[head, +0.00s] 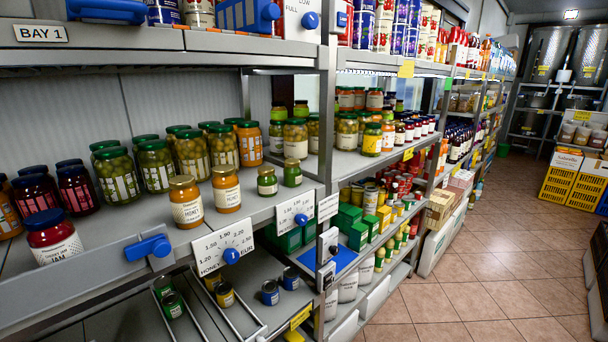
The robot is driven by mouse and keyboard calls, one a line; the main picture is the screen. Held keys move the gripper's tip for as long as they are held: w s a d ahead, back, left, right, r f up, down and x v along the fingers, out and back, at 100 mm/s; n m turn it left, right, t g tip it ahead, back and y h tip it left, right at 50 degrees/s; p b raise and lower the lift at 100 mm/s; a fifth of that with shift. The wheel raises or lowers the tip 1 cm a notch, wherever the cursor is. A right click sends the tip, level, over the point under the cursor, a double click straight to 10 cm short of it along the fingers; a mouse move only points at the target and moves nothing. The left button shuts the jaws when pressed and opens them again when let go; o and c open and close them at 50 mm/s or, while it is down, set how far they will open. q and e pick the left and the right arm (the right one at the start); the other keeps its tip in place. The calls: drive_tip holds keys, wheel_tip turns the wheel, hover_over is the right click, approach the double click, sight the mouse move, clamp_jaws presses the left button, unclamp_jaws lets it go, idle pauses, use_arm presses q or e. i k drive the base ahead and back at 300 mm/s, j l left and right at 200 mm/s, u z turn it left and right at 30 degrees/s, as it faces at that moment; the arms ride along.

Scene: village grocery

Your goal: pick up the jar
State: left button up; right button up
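Many jars stand on the middle shelf (262,208), and the view does not single one out. A jam jar (55,240) with a blue lid and white label stands alone at the front left. Two orange honey jars (186,203) with gold lids stand near the shelf's front edge. Two small green jars (267,182) stand to their right. Behind are large green jars (117,178), dark red jars (77,190) and an orange jar (250,145). Neither of my grippers shows in the head view.
A rail with a blue slider handle (148,247) and a dial card (222,246) hang on the shelf's front edge. Shelf uprights (326,110) divide the bays. The tiled floor (480,290) is clear on the right, with yellow crates (558,184) at the back.

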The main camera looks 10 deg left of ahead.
sight(267, 185)
drive_tip(key=l+u, duration=0.2)
drive_tip(key=u, duration=0.2)
drive_tip(key=l+u, duration=0.2)
drive_tip(key=u, duration=0.2)
drive_tip(key=l+u, duration=0.45)
drive_tip(key=u, duration=0.3)
